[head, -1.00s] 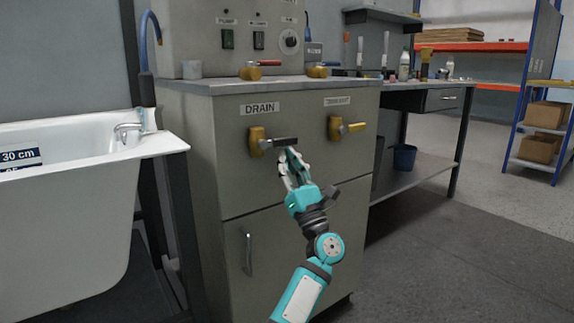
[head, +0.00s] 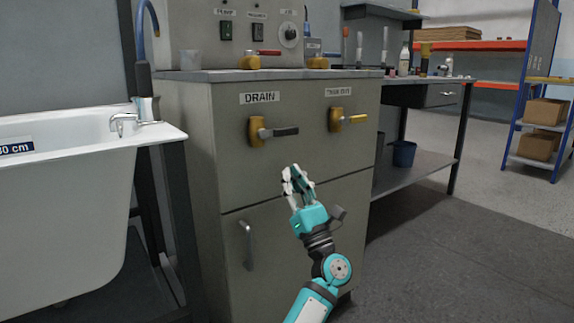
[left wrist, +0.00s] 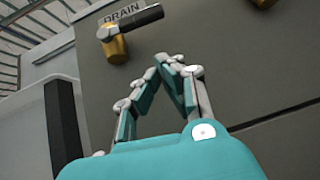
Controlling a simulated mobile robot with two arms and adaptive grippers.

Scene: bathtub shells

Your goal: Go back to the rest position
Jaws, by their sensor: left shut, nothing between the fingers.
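My left gripper (head: 297,178) is shut and empty, in front of the grey cabinet, below and to the right of the drain valve. It also shows in the left wrist view (left wrist: 170,62), its fingertips together. The drain valve (head: 258,133) is brass with a dark lever pointing right, under the DRAIN label (head: 260,97). In the left wrist view the valve (left wrist: 115,45) is apart from the fingers. My right gripper is in neither view.
The cabinet (head: 290,220) stands close in front of my arm. A second brass valve (head: 337,120) with a yellow lever is to the right. The white bathtub (head: 60,210) is at left. A workbench (head: 425,165) stands behind at right. The floor (head: 440,260) at right is clear.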

